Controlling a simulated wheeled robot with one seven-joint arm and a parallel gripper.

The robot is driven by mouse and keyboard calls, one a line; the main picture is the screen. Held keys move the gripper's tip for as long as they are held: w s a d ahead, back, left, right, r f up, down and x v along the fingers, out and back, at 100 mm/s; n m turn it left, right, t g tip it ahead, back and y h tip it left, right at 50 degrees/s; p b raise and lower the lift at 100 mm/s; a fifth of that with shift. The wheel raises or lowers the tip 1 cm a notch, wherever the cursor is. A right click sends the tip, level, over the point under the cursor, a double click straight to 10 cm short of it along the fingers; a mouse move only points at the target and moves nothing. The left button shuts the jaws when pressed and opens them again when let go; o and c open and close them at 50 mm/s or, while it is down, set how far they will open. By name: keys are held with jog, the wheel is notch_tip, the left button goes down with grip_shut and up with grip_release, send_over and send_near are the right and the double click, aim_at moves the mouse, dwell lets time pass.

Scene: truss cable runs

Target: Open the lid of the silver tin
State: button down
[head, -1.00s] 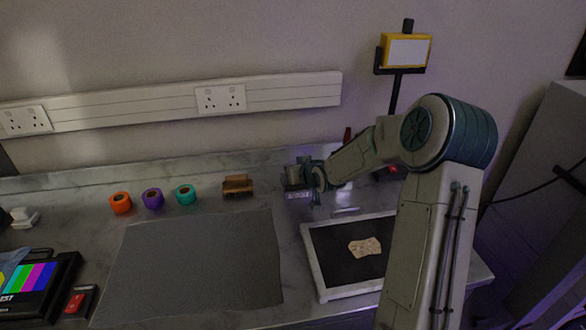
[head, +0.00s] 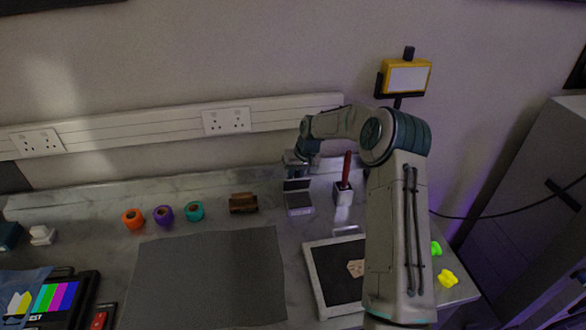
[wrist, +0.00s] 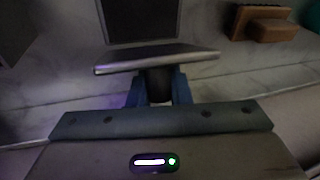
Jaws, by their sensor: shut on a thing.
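The silver tin (head: 300,208) stands on the counter at the back, right of centre in the head view. Its lid (head: 297,185) stands raised at the tin's back edge. My gripper (head: 301,163) is behind and above the lid. In the wrist view the lid is a pale bar (wrist: 185,57) seen nearly edge-on, with the dark inside of the tin (wrist: 141,20) beyond it. My gripper (wrist: 157,85) is shut on the lid there. The fingertips are partly hidden in shadow.
A brown wooden block (head: 243,203) and several tape rolls (head: 195,211) stand left of the tin. A framed dark tray (head: 322,272) and a grey mat (head: 210,275) lie in front.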

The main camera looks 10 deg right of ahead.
jog(key=shift+w+a+f+g+p, duration=0.1)
jog(key=shift+w+g+p, duration=0.2)
jog(key=shift+g, duration=0.35)
jog(key=shift+w+a+f+g+p, duration=0.1)
jog(key=shift+w+g+p, duration=0.2)
jog(key=shift+g, duration=0.35)
jog(key=shift+w+d+f+m+g, duration=0.15)
jog(key=shift+w+m+g, duration=0.2)
jog(key=shift+g, duration=0.45)
jog(key=shift+w+f+g, duration=0.1)
jog(key=shift+w+g, duration=0.05)
jog(key=shift+g, duration=0.25)
jog(key=c, duration=1.3)
grip_release()
jog(key=shift+c, duration=0.2)
jog(key=s+d+r+b, duration=0.5)
jog(key=d+r, duration=0.5)
jog(key=r, duration=0.1)
jog(key=shift+s+b, duration=0.3)
jog(key=shift+b, duration=0.05)
